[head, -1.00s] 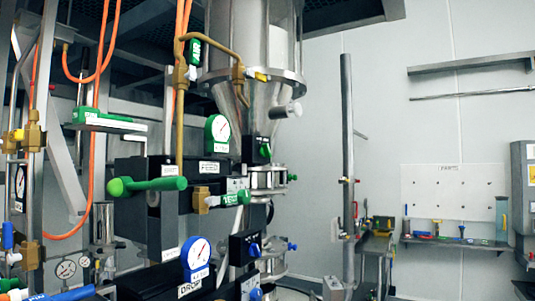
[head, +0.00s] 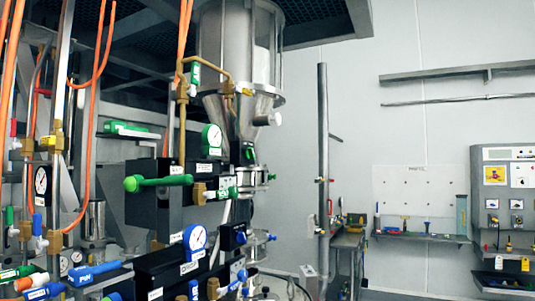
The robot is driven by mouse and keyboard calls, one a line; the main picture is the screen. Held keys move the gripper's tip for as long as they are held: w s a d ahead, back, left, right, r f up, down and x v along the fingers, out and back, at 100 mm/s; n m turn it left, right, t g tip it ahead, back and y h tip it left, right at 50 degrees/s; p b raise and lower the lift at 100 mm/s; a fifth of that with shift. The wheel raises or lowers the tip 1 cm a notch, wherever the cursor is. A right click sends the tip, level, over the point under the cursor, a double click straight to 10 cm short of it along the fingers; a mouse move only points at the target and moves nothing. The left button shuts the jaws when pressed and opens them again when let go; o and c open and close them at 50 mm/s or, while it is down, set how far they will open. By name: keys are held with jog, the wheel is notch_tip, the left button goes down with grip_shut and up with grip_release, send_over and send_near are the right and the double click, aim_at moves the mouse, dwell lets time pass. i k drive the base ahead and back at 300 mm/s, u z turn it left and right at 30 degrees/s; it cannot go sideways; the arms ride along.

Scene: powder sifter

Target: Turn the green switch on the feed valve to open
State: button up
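The black feed valve block (head: 172,170) is left of centre, beside the steel hopper (head: 238,60). A dark box with a small green knob (head: 250,154) is at the hopper's neck. I cannot tell which green part is the switch, or its setting. My gripper is not in view.
Orange hoses (head: 92,110) and brass-fitted pipes crowd the left. A vertical steel post (head: 323,170) stands right of the hopper. A bench (head: 347,240) and a grey cabinet (head: 503,160) are farther right.

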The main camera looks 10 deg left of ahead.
aim_at(250, 154)
jog(key=z, duration=1.15)
jog(key=i, duration=0.65)
jog(key=u, duration=1.75)
